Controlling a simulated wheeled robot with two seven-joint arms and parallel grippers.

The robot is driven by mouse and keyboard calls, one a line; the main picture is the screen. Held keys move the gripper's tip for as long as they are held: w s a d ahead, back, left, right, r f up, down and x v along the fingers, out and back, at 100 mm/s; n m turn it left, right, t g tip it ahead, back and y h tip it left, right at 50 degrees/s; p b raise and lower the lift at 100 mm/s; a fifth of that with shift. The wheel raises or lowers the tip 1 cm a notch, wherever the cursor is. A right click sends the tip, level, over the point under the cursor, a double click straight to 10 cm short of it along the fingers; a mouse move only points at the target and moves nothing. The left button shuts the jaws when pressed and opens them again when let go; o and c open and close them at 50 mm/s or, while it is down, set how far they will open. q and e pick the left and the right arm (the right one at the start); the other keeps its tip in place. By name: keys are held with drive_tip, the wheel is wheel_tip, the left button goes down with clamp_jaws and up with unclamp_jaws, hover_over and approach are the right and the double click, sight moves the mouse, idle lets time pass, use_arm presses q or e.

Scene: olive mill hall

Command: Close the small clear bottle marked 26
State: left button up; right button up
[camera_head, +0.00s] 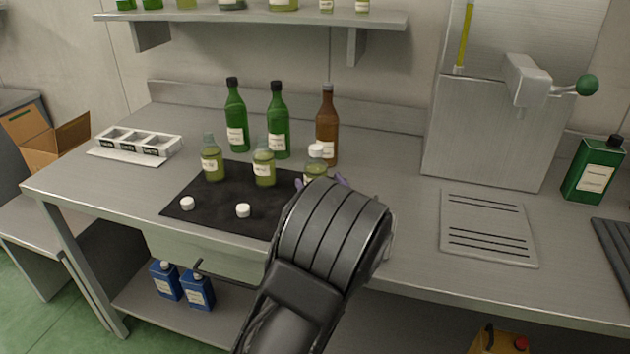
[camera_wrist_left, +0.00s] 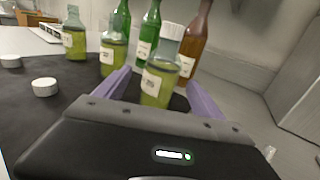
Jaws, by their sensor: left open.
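Three small clear bottles of yellow-green oil stand on a black mat (camera_head: 215,213): a left one (camera_head: 212,163), a middle one (camera_head: 263,168) and a right one (camera_head: 315,170). The labels are too small to read, so I cannot tell which is marked 26. The right bottle has a white cap (camera_head: 316,150) on its top; the left and middle ones look uncapped. My left gripper (camera_head: 328,183) is open, its purple fingers either side of the right bottle (camera_wrist_left: 160,83) in the wrist view. Two loose white caps, (camera_head: 187,203) and (camera_head: 243,210), lie on the mat. My right gripper is out of view.
Two green bottles, (camera_head: 236,120) and (camera_head: 278,125), and a brown bottle (camera_head: 327,125) stand close behind. A white compartment tray (camera_head: 135,145) is at the left. A steel machine (camera_head: 485,130) stands at the right.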

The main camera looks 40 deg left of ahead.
sight(312, 168)
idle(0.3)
use_arm(q)
drive_tip(key=shift+x, duration=1.3)
drive_tip(key=x, duration=0.5)
drive_tip(key=shift+w+f+p, duration=0.15)
drive_tip(key=shift+w+p, duration=0.05)
drive_tip(key=shift+p, duration=0.2)
clamp_jaws()
